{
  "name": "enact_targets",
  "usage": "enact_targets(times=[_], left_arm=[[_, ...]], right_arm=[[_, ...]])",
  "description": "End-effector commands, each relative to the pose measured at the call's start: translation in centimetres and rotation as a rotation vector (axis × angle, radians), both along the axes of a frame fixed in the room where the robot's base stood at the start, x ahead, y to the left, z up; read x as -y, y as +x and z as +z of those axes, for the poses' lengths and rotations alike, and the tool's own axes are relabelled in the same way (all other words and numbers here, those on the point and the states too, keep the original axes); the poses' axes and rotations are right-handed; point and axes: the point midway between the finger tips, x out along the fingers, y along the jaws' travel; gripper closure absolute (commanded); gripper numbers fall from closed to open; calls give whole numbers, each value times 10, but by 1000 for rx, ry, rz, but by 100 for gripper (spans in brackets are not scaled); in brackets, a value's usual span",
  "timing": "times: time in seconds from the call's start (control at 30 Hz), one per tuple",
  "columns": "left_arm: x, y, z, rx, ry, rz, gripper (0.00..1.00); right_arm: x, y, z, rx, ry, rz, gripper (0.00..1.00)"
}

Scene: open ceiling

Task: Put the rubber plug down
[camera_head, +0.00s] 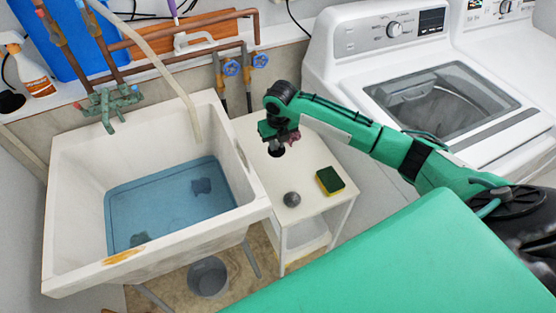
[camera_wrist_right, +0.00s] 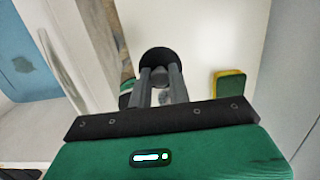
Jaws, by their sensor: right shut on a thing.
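My right gripper (camera_head: 275,138) is over the back part of the small white side table (camera_head: 314,163). It is shut on the black round rubber plug (camera_head: 277,150), which is at the table top. In the right wrist view the plug (camera_wrist_right: 158,55) shows as a dark disc at the tips of the two gripper fingers (camera_wrist_right: 160,82), with a grey knob between them. Whether the plug touches the table cannot be told. My left gripper is not in view.
A green and yellow sponge (camera_head: 330,181) and a grey round thing (camera_head: 291,199) lie toward the table's front. A pinkish thing (camera_head: 293,138) is beside the gripper. The sink (camera_head: 70,200) with blue water stands left; a washing machine (camera_head: 350,85) stands right.

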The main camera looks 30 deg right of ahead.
Motion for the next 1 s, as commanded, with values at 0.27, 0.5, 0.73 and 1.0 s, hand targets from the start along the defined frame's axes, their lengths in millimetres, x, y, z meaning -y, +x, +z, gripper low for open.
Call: enact_targets(times=[0.27,0.5,0.73,1.0], left_arm=[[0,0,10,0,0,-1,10],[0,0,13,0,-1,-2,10],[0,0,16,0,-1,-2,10],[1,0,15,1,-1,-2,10]], right_arm=[[0,0,-56,-2,0,-1,100],[-1,-1,-81,-3,0,-1,100],[0,0,-106,0,0,-1,100],[0,0,-107,1,0,0,100]])
